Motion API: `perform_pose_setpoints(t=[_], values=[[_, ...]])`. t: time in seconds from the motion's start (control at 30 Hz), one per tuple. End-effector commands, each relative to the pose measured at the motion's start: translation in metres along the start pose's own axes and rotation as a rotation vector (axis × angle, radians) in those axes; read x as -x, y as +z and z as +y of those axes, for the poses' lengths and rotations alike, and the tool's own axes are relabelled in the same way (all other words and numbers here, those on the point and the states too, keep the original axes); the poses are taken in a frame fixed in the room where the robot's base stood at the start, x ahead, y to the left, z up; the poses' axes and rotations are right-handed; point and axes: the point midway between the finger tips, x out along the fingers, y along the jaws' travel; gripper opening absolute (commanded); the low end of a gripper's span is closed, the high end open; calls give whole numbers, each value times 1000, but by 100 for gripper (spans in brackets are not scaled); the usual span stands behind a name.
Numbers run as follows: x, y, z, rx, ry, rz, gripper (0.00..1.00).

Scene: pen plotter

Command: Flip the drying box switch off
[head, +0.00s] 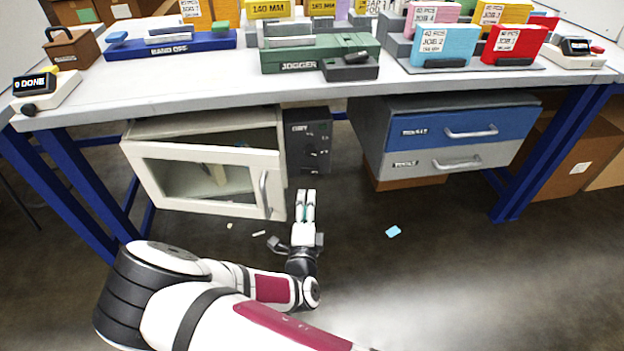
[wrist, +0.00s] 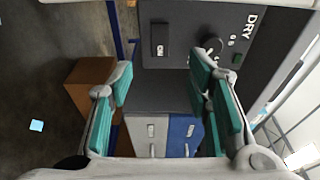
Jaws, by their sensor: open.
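The drying box (head: 195,124) is a cream cabinet with a glass door under the bench. Its dark control panel (head: 316,132) is on its right side and fills the top of the wrist view (wrist: 200,70), with white "DRY" lettering lying sideways. A small black switch (wrist: 160,36) with a pale mark at its lower end sits on that panel. A round black knob (wrist: 213,44) is to its right, partly behind a fingertip. My gripper (head: 307,193) is open and empty in front of the panel. In the wrist view its teal-padded fingers (wrist: 162,72) are apart, with the switch beyond the gap.
A drawer unit (head: 441,140) with blue and grey fronts hangs under the bench to the right. Cardboard boxes (head: 565,150) stand behind the right leg. A blue scrap (head: 393,231) and small pale bits lie on the floor.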

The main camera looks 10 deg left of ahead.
Motion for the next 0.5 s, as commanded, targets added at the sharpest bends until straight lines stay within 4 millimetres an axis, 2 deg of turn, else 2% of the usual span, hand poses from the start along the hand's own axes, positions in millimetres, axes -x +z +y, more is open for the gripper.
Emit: perform_pose_setpoints(t=[0.3, 0.5], values=[[-64, -1, 2, -4, -2, 3, 45], [-94, -2, 2, -4, -1, 4, 45]])
